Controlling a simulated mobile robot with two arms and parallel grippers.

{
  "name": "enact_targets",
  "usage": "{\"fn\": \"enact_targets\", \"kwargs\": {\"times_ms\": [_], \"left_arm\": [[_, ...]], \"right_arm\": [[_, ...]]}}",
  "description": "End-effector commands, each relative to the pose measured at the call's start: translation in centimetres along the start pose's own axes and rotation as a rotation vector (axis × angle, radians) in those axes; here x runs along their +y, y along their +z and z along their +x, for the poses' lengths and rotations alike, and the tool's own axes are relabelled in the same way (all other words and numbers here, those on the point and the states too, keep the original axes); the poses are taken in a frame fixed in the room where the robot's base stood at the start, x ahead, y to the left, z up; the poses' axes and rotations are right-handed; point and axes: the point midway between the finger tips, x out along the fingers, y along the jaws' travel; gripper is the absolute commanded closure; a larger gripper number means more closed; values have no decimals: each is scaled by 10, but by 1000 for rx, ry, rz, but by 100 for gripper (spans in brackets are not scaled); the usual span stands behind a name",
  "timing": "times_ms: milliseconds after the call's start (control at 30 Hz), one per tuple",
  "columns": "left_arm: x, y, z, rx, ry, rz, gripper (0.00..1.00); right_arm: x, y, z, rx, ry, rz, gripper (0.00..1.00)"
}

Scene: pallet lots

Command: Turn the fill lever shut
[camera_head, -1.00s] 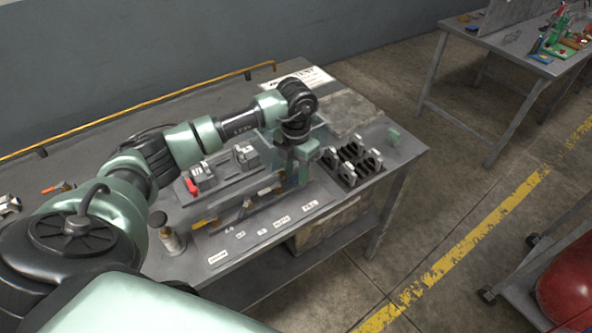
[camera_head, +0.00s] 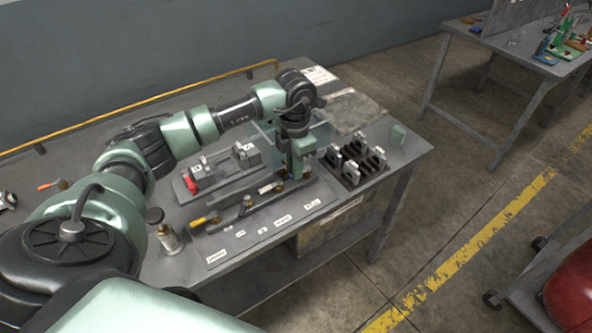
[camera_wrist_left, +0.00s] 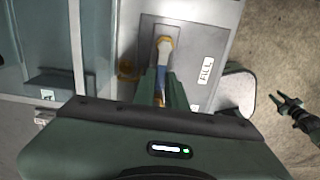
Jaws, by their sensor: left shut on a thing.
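My left gripper (camera_head: 296,180) reaches down over the right end of the lever panel (camera_head: 262,226). In the left wrist view its fingers (camera_wrist_left: 163,92) are shut on a lever (camera_wrist_left: 164,50) with a yellowish end and a blue part between the fingers. A small label (camera_wrist_left: 206,70) beside this lever is too blurred to read surely. In the head view the gripper hides most of the lever. Another lever (camera_head: 203,219) with a yellow handle sits at the panel's left end. My right gripper (camera_wrist_left: 288,104) shows only in the left wrist view, apart from the table, with its prongs spread and empty.
A black rack (camera_head: 352,182) with several grey-topped parts stands right of the panel. A fixture with a red part (camera_head: 190,184) lies behind the panel. A small bottle (camera_head: 168,239) stands at its left.

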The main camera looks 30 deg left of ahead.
Motion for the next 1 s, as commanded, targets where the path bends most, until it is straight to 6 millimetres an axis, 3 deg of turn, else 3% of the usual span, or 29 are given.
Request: {"fn": "enact_targets", "kwargs": {"times_ms": [100,133,200,733,967,1000], "left_arm": [[0,0,-1,-2,1,1,100],[0,0,-1,-2,2,1,85],[0,0,-1,-2,2,0,66],[0,0,-2,0,2,-30,66],[-11,1,-7,3,-3,-250,66],[-10,3,-9,-5,0,-269,66]], "right_arm": [[-1,0,-1,0,-1,1,66],[-2,0,-1,0,-2,1,66],[-2,0,-1,0,-2,1,66],[-2,-1,-6,-1,-3,1,66],[-2,-3,-36,-1,-3,1,66],[-2,-2,-28,-1,-2,1,66]]}}
